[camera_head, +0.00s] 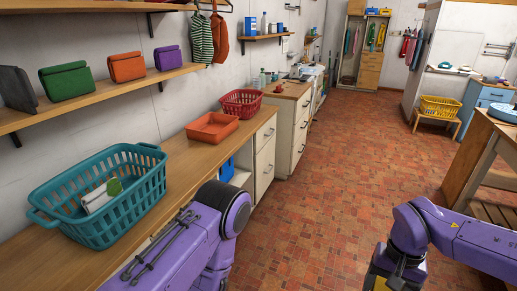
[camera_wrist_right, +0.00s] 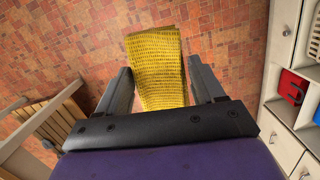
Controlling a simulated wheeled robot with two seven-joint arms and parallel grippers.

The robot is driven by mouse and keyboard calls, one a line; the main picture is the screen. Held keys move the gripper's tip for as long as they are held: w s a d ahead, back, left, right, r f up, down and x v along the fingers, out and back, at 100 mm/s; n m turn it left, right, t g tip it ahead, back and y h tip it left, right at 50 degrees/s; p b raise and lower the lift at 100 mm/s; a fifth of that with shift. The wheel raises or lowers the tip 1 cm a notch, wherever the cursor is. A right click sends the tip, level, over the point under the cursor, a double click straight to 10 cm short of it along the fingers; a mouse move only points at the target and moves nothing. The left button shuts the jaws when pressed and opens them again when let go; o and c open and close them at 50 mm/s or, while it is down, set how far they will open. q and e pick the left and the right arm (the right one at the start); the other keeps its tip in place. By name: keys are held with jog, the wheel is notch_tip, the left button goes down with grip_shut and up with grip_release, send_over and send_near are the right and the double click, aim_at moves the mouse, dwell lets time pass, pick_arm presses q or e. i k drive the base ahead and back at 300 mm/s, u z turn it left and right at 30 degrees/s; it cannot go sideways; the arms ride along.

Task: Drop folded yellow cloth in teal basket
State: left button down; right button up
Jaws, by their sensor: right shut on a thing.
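The folded yellow cloth (camera_wrist_right: 157,60), with rows of dark marks, stands out between the two dark fingers of my right gripper (camera_wrist_right: 160,78) in the right wrist view. The gripper is shut on it, above the tiled floor. In the head view, a small yellow patch (camera_head: 380,284) shows at the bottom edge by my right wrist. The teal basket (camera_head: 128,205) stands on the wooden counter at the left of the head view, well left of my right arm. It holds a whitish folded item (camera_head: 98,198) and something green. My left arm shows, but its gripper is not visible.
A orange tray (camera_head: 212,127) and a red basket (camera_head: 241,103) stand farther along the counter (camera_head: 182,155). A shelf with folded bags (camera_head: 66,80) hangs above. A wooden table (camera_head: 480,150) is at the right. The floor between is clear.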

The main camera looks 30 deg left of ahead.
aim_at(134, 215)
jog(key=i, duration=1.95)
jog(key=u, duration=3.15)
